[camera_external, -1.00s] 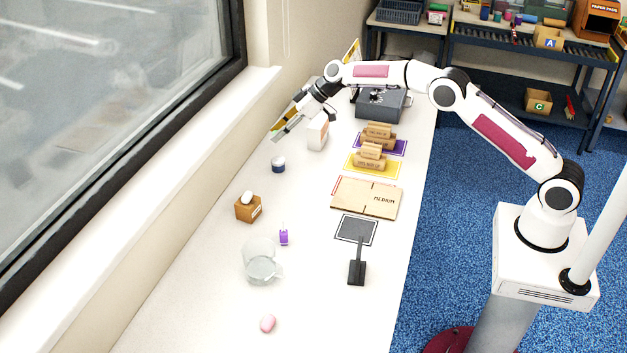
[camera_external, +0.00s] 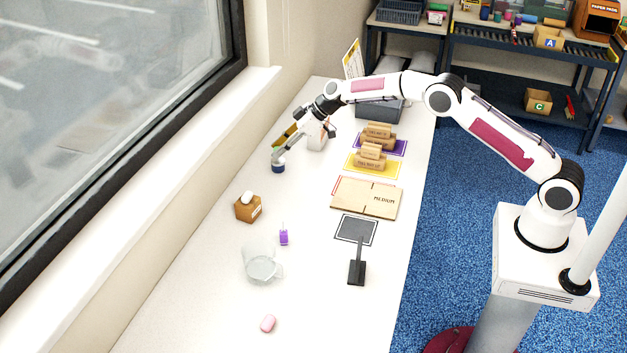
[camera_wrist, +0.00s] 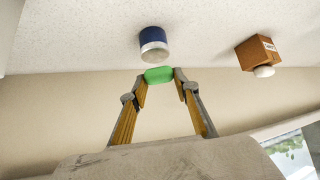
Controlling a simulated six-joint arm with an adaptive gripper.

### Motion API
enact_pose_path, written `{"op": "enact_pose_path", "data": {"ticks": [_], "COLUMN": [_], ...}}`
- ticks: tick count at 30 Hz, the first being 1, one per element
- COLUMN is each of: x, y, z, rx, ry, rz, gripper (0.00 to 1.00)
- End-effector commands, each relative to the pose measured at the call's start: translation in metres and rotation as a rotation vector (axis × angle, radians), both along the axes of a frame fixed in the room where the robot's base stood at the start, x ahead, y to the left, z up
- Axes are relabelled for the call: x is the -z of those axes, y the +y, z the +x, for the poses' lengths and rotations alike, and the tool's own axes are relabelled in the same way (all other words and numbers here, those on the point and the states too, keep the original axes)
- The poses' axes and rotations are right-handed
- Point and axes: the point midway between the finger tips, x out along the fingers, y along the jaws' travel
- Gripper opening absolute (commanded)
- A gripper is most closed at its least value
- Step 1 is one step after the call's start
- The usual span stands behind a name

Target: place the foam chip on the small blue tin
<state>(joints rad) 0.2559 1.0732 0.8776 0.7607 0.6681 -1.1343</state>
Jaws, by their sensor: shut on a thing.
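The small blue tin (camera_external: 278,168) stands upright on the white table near the window side, with a pale top. It also shows in the wrist view (camera_wrist: 153,40), just beyond my fingertips. My gripper (camera_external: 279,152) reaches down right over the tin in the external view. In the wrist view my gripper (camera_wrist: 159,76) is shut on the green foam chip (camera_wrist: 158,75), held between the fingertips. The chip appears apart from the tin in the wrist view. In the external view it is too small to tell whether they touch.
A wooden box (camera_external: 248,209) with a white piece on top stands nearer the camera. A white carton (camera_external: 316,137) stands close to my gripper's right. A purple bottle (camera_external: 284,236), a glass jug (camera_external: 260,262) and a pink piece (camera_external: 268,323) stand farther forward.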

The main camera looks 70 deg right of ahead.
Motion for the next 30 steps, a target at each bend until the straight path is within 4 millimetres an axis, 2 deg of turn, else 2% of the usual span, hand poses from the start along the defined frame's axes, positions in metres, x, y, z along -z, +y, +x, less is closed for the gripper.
{"op": "enact_pose_path", "data": {"ticks": [6, 20, 23, 30], "x": [0.018, 0.021, 0.021, 0.021], "y": [0.0, 0.0, 0.0, 0.0], "z": [0.0, 0.0, 0.0, 0.0], "rx": [0.0, 0.001, 0.001, 0.001], "ry": [-0.001, -0.001, -0.001, -0.001], "rz": [-0.001, 0.0, 0.0, 0.0], "gripper": [0.24, 0.24, 0.47, 0.47]}}
